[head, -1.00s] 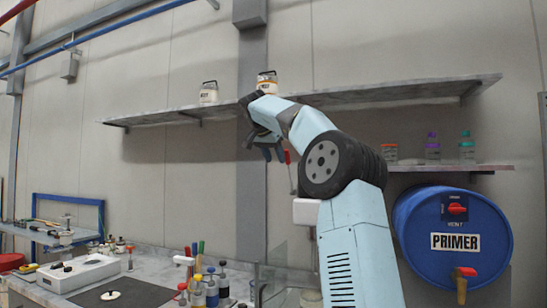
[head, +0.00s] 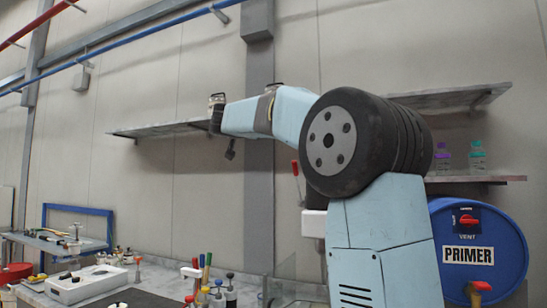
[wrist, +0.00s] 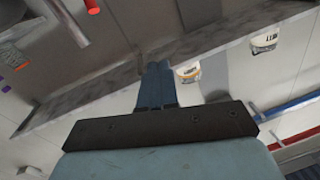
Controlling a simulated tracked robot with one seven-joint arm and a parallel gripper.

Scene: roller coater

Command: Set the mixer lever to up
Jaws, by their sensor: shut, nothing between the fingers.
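The lever with a red grip (head: 296,169) stands nearly upright, grip at the top, above a white housing (head: 315,223) partly hidden behind my arm. I take this to be the mixer lever. My gripper (head: 231,151) hangs to the left of the lever, clear of it, just below the upper shelf. In the wrist view my gripper's fingers (wrist: 155,84) are together, with nothing between them. A red-tipped part (wrist: 92,7) shows at the top left of the wrist view; I cannot tell for certain that it is the lever.
A blue primer drum (head: 468,225) is at the right, under a lower shelf with bottles (head: 477,157). The bench below holds a white tray (head: 88,283) and several tools.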

